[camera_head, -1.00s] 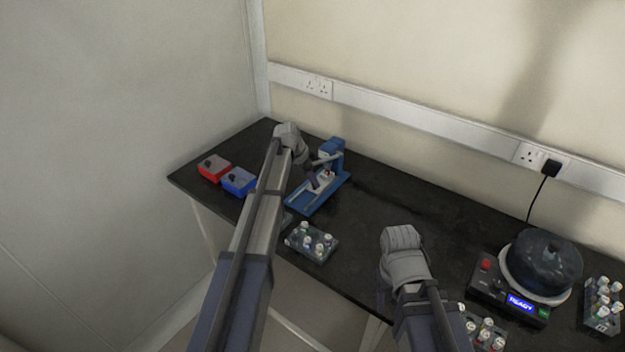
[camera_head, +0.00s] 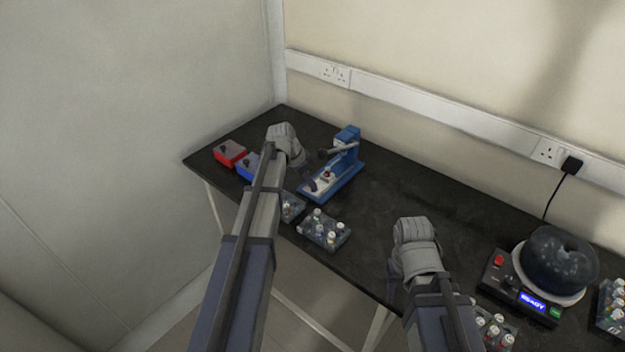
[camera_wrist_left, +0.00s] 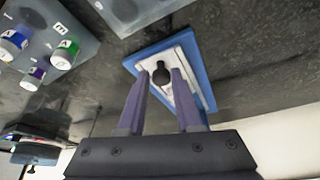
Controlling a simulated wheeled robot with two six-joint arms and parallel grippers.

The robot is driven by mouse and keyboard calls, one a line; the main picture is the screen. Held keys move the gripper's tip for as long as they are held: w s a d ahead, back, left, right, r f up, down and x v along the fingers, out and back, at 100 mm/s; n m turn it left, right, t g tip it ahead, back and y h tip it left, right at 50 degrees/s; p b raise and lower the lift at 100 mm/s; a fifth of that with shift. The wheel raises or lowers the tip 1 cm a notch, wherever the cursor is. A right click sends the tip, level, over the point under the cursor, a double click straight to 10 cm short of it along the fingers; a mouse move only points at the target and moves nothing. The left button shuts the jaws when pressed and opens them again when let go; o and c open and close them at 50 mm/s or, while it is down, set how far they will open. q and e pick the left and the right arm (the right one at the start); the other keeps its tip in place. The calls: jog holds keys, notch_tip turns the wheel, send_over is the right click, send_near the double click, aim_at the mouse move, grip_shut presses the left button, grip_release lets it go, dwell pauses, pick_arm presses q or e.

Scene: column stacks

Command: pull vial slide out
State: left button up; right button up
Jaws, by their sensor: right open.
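The blue press-like device (camera_head: 347,184) stands on the black bench, with a white slide (camera_head: 320,181) on its base. In the left wrist view the white slide (camera_wrist_left: 183,92) lies on the blue base (camera_wrist_left: 207,85) and has a black knob (camera_wrist_left: 161,76) at its near end. My left gripper (camera_head: 309,184) is at the front end of the device. In its wrist view the two purple fingers (camera_wrist_left: 159,74) are open, one on each side of the knob, with gaps visible. My right gripper (camera_head: 394,284) is open and empty at the bench's front edge, its fingers partly hidden.
A vial rack (camera_head: 325,231) stands in front of the device, with another rack (camera_head: 291,208) partly behind my left arm. Red (camera_head: 230,153) and blue (camera_head: 246,168) boxes sit left. The middle bench is clear.

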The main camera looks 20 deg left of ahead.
pick_arm(q)
jog(key=o, duration=0.4)
jog(key=p+v, duration=0.7)
jog(key=v, duration=0.1)
pick_arm(e)
notch_tip(320, 180, up, 7)
jog(key=shift+r, duration=0.15)
pick_arm(q)
jog(key=shift+f, duration=0.1)
jog(key=s+d+f+n+g+y, duration=0.1)
jog(key=s+d+n, duration=0.4)
jog(key=s, duration=0.5)
jog(key=s+d+f+n+g+y, duration=0.1)
jog(key=s+d+n+y, duration=0.15)
jog(key=s+d, duration=0.6)
jog(key=s+d+m+g, duration=0.1)
jog(key=s+d+m, duration=0.1)
jog(key=s+d, duration=0.5)
jog(key=d, duration=0.2)
jog(key=shift+s+d+r+m+y, duration=0.15)
jog(key=shift+d+r+m+y, duration=0.1)
jog(key=shift+d+m+y, duration=0.1)
